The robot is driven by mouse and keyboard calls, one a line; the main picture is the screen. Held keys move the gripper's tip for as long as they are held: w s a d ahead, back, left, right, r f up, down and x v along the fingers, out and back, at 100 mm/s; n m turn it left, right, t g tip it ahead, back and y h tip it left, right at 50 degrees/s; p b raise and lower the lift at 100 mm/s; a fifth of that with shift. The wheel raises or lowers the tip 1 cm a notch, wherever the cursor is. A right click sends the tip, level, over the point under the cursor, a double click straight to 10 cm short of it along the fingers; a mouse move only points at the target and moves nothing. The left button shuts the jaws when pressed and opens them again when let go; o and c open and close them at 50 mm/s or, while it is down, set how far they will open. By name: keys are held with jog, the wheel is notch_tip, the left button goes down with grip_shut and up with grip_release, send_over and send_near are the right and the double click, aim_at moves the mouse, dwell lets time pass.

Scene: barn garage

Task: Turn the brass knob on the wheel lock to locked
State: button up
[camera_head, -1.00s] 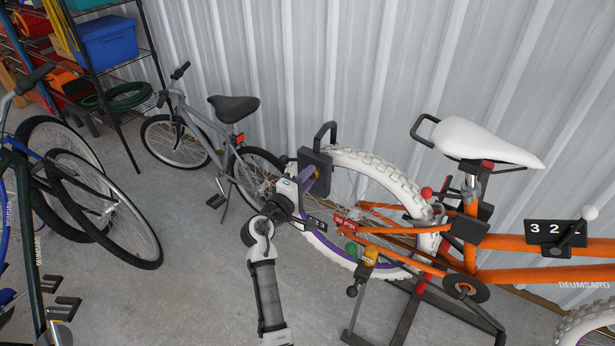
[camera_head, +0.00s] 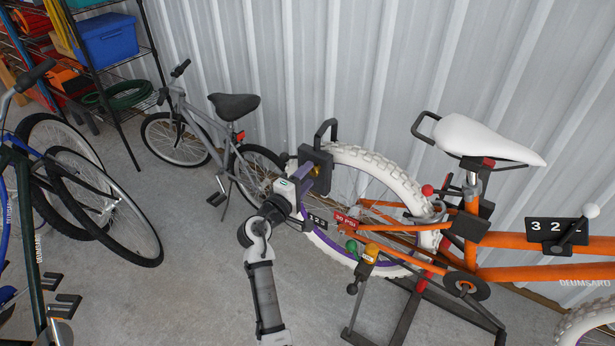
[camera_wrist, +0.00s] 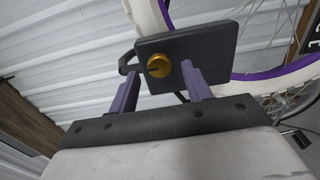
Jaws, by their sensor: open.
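The wheel lock (camera_head: 325,158) is a dark box with a black shackle, mounted at the left side of the white rear tire of the orange bike. Its brass knob (camera_wrist: 158,65) is round with a dark slot line on its face; it also shows in the head view (camera_head: 314,171). My gripper (camera_wrist: 160,72) has purple fingers and is open and empty. In the wrist view the fingertips lie on either side of the knob, with gaps; I cannot tell the depth. In the head view my gripper (camera_head: 308,185) is just in front of the lock face. No lock-position marks are readable.
The orange bike (camera_head: 530,240) is on a dark stand (camera_head: 395,315). A red tag (camera_head: 346,219) and a yellow-topped part (camera_head: 370,253) sit near its rear wheel. A grey bike (camera_head: 205,125) stands behind left. Other bikes (camera_head: 105,205) are at far left. Bare floor lies between.

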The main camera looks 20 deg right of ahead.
jog(key=b+v, duration=0.3)
jog(key=v, duration=0.9)
jog(key=shift+s+a, duration=0.25)
jog(key=shift+a, duration=0.1)
